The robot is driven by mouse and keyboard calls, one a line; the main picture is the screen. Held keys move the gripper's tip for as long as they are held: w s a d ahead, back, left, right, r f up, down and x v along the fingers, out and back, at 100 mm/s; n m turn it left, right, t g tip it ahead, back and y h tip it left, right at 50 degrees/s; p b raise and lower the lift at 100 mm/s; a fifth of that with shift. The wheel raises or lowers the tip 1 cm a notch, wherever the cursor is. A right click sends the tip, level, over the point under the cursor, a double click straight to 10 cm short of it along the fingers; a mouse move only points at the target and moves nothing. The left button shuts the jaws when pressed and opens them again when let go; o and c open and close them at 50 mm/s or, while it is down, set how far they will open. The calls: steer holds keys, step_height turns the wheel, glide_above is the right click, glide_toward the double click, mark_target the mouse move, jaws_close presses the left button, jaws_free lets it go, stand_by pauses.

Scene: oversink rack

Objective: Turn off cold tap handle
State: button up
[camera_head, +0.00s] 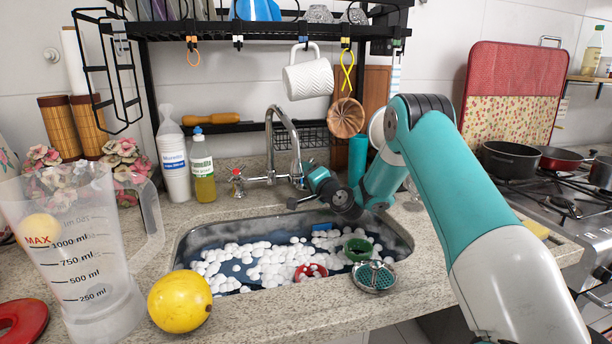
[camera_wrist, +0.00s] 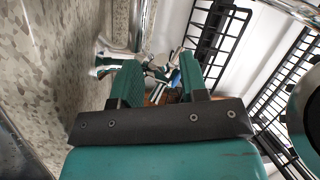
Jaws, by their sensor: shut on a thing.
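The chrome tap (camera_head: 284,135) rises behind the sink, with a red-marked handle (camera_head: 237,182) on its left. The cold tap handle (camera_head: 308,167) is on the right of the tap, with a blue mark; my gripper hides most of it. My gripper (camera_head: 298,187) reaches in from the right, low behind the sink's rear rim. In the wrist view the two green fingers of my gripper (camera_wrist: 158,72) stand on either side of the cold tap handle (camera_wrist: 174,79), shut on it. The exact contact is hard to see.
The sink (camera_head: 190,240) holds foam, a red ring and a green ring. Bottles (camera_head: 203,170) and stacked cups stand left of the tap. A rack (camera_head: 260,30) with a hanging white mug (camera_head: 308,78) is above. A measuring jug (camera_head: 85,260) and yellow fruit (camera_head: 180,301) stand front left.

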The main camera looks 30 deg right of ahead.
steer(key=shift+f, duration=0.1)
stand_by(0.5)
steer(key=o, duration=0.9)
steer(key=shift+w, duration=0.1)
steer(key=s+b, duration=0.2)
steer(key=s, duration=0.2)
steer(key=s+b, duration=0.2)
steer(key=s, duration=0.2)
steer(key=s+f+b, duration=0.1)
steer(key=s+b, duration=0.1)
steer(key=s, duration=0.2)
steer(key=shift+d, duration=0.25)
